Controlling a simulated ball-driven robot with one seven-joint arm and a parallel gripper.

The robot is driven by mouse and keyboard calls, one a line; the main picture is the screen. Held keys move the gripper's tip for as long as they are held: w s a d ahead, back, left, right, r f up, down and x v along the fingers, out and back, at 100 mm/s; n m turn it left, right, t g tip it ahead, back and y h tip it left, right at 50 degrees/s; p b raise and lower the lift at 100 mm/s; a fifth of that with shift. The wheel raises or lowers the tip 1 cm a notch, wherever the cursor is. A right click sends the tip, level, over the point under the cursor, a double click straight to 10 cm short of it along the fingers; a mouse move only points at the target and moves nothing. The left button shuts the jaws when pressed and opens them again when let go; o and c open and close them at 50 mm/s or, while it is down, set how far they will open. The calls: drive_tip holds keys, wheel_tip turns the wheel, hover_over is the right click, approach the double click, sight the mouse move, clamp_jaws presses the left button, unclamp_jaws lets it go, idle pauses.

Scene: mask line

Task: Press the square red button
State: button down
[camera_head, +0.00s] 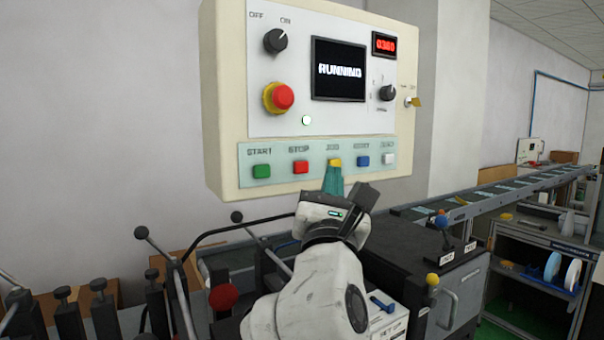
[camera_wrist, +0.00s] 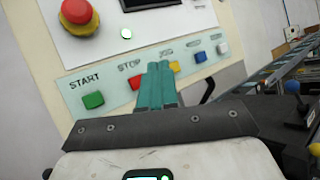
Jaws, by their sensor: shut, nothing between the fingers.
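The square red button (camera_head: 300,167) sits under the STOP label on the control panel (camera_head: 228,100), between the green and yellow buttons. In the wrist view the red button (camera_wrist: 137,83) is partly hidden behind my fingers. My gripper (camera_head: 334,166) is shut with nothing in it, its teal fingers pointing up at the panel. In the head view the fingertips are just below the yellow button (camera_head: 335,162), to the right of the red one. In the wrist view my gripper (camera_wrist: 158,68) shows its fingertips beside the red button. I cannot tell whether they touch the panel.
A green button (camera_head: 262,170), a blue button (camera_head: 363,161) and a white button (camera_head: 388,159) share the row. A round red emergency knob (camera_head: 283,96) sticks out above. The screen (camera_head: 338,69) reads RUNNING. Levers (camera_head: 141,232) stand at lower left.

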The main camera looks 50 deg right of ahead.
sight(307, 173)
drive_tip(key=shift+w+d+b, duration=0.25)
drive_tip(key=shift+w+d, duration=0.05)
drive_tip(key=shift+w, duration=0.7)
drive_tip(key=shift+w+d+b, duration=0.25)
drive_tip(key=shift+w+d, duration=0.05)
drive_tip(key=shift+w, duration=0.75)
drive_tip(key=shift+w+d+b, duration=0.25)
drive_tip(key=shift+w+d, duration=0.05)
drive_tip(key=shift+w, duration=0.7)
drive_tip(key=shift+w, duration=0.15)
drive_tip(key=shift+w+d, duration=0.1)
drive_tip(key=shift+w, duration=0.15)
drive_tip(key=shift+w+d+p, duration=0.15)
drive_tip(key=shift+w+p, duration=0.15)
drive_tip(key=shift+w, duration=0.15)
idle(0.4)
drive_tip(key=shift+s, duration=0.15)
drive_tip(key=shift+s+a+p, duration=0.25)
drive_tip(key=shift+s+p, duration=0.35)
drive_tip(key=shift+s, duration=0.1)
drive_tip(key=shift+s, duration=0.1)
